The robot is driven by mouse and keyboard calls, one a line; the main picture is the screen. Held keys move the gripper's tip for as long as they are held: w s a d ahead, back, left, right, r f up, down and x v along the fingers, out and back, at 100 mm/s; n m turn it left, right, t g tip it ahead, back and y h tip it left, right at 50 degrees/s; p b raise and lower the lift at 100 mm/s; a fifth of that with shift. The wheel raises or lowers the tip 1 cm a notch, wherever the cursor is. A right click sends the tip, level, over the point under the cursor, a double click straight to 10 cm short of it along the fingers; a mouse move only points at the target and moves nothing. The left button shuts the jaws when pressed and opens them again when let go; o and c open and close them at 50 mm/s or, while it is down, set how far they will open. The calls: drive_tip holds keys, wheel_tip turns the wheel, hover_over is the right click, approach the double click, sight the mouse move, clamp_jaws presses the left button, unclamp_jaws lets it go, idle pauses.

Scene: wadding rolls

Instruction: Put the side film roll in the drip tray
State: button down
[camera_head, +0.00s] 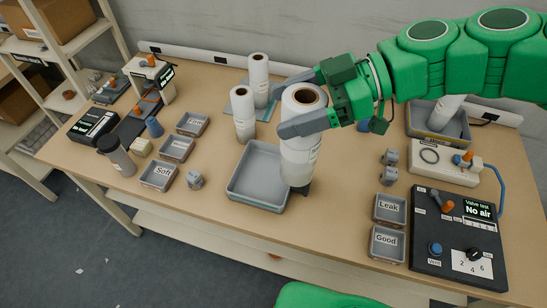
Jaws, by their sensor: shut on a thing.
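My gripper (284,108) comes in from the right and is shut around the upper part of a white film roll (301,158) with a brown core. The roll is upright. Its lower end overlaps the right rim of an empty grey tray (239,190) on the table in this view. I cannot tell whether it touches the table or the tray. Another tray (457,142), grey and partly behind my arm at the right, has a white roll (447,108) lying in it. I cannot tell from labels which tray is the drip tray.
Two white rolls (243,114) (259,80) stand behind the grey tray, the rear one on a blue mat. Small labelled bins (158,176) stand left. Leak and Good bins (387,244) and a black valve tester (458,240) stand right. Table in front of the tray is narrow.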

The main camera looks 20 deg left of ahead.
sight(290, 152)
drive_tip(key=shift+f, duration=0.8)
wheel_tip(290, 152, down, 10)
drive_tip(key=shift+r, duration=0.25)
drive_tip(key=w+a+f, duration=0.8)
drive_tip(key=w+f, duration=0.3)
drive_tip(key=f, duration=0.2)
drive_tip(key=shift+a, duration=0.15)
drive_tip(key=shift+w, duration=0.1)
idle(0.4)
unclamp_jaws()
drive_tip(key=shift+f, duration=0.1)
drive_tip(key=v, duration=1.2)
